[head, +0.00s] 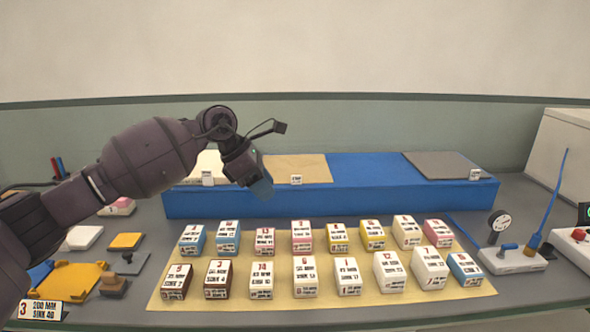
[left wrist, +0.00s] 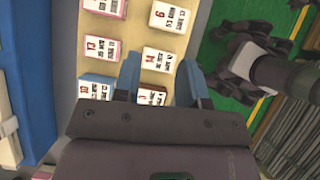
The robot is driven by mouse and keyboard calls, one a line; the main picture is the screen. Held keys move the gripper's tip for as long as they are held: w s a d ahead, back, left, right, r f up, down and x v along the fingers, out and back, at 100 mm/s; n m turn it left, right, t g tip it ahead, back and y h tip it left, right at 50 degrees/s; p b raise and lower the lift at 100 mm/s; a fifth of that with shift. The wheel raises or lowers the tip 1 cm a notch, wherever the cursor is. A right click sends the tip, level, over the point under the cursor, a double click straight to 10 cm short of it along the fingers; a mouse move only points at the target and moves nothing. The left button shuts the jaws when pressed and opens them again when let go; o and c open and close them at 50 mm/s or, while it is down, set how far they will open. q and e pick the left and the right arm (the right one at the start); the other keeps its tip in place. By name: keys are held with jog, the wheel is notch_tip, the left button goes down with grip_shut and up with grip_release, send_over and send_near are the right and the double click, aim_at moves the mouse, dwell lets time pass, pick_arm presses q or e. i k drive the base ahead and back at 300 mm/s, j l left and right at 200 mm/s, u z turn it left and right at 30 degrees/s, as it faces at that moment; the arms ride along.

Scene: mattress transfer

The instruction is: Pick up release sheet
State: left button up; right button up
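No label I can read names the release sheet. Three flat pieces lie on the long blue block (head: 350,198): a cream pad (head: 206,162) at its left, partly behind my left arm, a tan sheet (head: 305,168) in the middle and a grey sheet (head: 445,163) at the right. My left gripper (head: 261,188) hangs in front of the block, left of the tan sheet's middle. In the left wrist view its two fingers (left wrist: 160,78) are apart with nothing held between them, above the labelled blocks.
Two rows of labelled blocks (head: 304,276) stand on a tan mat (head: 330,295) in front. Small tags (head: 296,180) stand along the blue block. Yellow pieces (head: 66,279) lie at left. A dial gauge (head: 498,222) and a white case (head: 562,150) stand at right.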

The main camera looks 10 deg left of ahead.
aim_at(288, 168)
jog(key=i, duration=1)
